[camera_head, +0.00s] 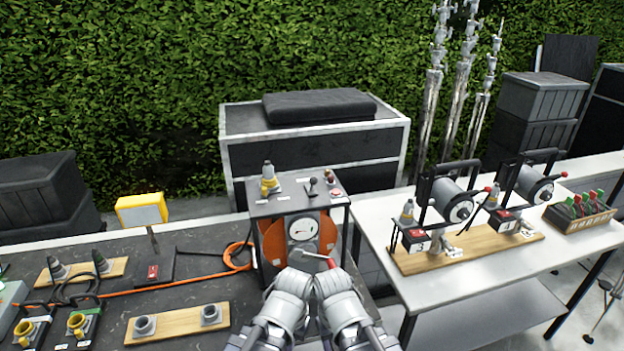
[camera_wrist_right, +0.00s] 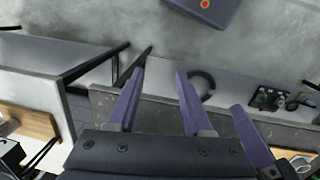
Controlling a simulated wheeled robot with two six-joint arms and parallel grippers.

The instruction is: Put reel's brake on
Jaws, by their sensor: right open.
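The reel (camera_head: 273,243) is a drum with orange sides and a grey hub (camera_head: 303,229), held in a dark frame on the black table. A crank with a red grip (camera_head: 331,263) shows at its lower front. Its top panel (camera_head: 290,198) carries a yellow-and-grey connector, a black lever (camera_head: 312,187) and a red button (camera_head: 335,192). I cannot tell which part is the brake. In the right wrist view my right gripper (camera_wrist_right: 160,73) is open and empty above the table edge. A further purple finger (camera_wrist_right: 252,137) beside it looks like my left gripper's; its other finger is hidden.
An orange cable (camera_head: 165,287) runs left from the reel over the black table. Wooden boards with sockets (camera_head: 178,325) lie at front left. Dark cases stand behind.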

